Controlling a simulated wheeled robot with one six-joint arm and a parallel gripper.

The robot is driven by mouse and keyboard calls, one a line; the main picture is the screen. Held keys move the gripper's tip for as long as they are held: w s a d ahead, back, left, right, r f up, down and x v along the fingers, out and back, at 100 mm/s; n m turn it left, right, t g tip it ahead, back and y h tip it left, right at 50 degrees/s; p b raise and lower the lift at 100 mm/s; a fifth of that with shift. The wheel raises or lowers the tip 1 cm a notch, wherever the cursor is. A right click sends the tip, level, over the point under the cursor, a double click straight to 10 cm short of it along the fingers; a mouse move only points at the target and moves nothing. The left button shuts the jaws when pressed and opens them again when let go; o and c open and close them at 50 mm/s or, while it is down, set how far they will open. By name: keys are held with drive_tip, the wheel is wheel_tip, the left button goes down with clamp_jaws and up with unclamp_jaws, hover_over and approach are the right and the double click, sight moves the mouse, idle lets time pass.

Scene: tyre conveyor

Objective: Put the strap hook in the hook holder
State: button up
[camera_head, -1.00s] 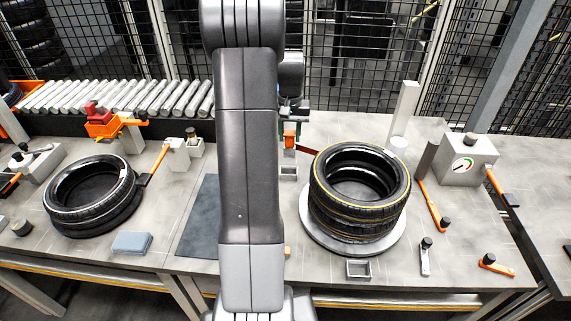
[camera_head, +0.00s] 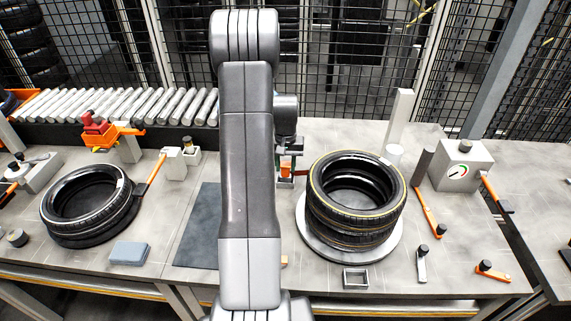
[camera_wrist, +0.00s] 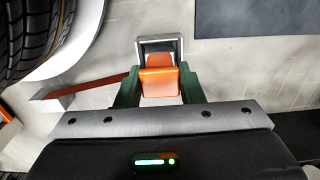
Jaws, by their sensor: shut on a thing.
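My gripper (camera_wrist: 160,88) is shut on the orange strap hook (camera_wrist: 160,80), with a green finger on each side of it. In the wrist view a square, open-topped grey holder (camera_wrist: 144,44) lies just beyond the hook, and the hook overlaps its near part. I cannot tell whether the hook is inside the holder or above it. A dark red strap (camera_wrist: 92,86) runs left from beside the gripper. In the head view the orange hook (camera_head: 286,166) shows small to the right of my arm, left of the stacked tyres; the holder there is mostly hidden.
Stacked tyres (camera_head: 357,198) stand on a round plate (camera_head: 318,249) to the right. Another square holder (camera_head: 356,278) is in front of them. A dark mat (camera_head: 199,232) lies left of my arm. A gauge box (camera_head: 462,165) stands further right.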

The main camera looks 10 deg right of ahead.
drive_tip(key=shift+f, duration=0.15)
drive_tip(key=o, duration=1.1)
wheel_tip(320, 180, up, 12)
drive_tip(key=b, duration=0.1)
drive_tip(key=shift+r, duration=0.2)
